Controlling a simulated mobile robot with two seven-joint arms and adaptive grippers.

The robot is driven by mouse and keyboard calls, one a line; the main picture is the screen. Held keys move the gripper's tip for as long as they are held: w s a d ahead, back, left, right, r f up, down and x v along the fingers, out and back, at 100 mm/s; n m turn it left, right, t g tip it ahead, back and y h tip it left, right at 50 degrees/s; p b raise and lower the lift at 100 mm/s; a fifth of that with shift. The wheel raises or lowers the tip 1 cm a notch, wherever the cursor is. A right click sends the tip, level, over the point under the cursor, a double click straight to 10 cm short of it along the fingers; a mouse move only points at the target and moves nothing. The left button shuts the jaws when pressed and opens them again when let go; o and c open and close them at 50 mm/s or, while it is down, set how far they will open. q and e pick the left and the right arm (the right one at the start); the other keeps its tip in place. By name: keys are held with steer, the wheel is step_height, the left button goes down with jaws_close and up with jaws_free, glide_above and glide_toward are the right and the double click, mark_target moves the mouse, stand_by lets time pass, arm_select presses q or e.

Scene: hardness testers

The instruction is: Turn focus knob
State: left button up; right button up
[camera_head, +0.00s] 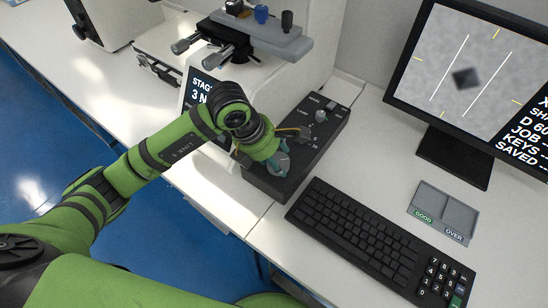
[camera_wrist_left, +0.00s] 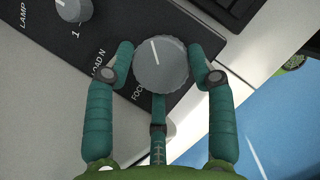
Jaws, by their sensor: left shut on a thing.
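The focus knob is a grey ribbed dial with a white pointer line (camera_wrist_left: 161,66), on a black control box (camera_head: 316,150). In the left wrist view its pointer leans a little left of straight up, and the label beside it is partly hidden. My left gripper (camera_wrist_left: 164,70) is shut on the focus knob, with a green finger at each side of it. In the head view the gripper and knob (camera_head: 279,164) are at the near end of the box. My right gripper is in neither view.
Another grey knob (camera_wrist_left: 73,9) sits farther along the box, by a lamp label. A black keyboard (camera_head: 362,237) lies close to the box's right. A monitor (camera_head: 470,75) shows a blurred dark diamond between two white lines. A grey two-part tray (camera_head: 443,211) lies beyond the keyboard.

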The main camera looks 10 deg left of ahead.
arm_select(q)
steer(key=o, duration=1.1)
steer(key=shift+d, duration=0.4)
steer(key=shift+a+r, duration=0.3)
steer(key=shift+r, duration=0.1)
steer(key=v, duration=1.1)
steer(key=shift+s+r, duration=0.1)
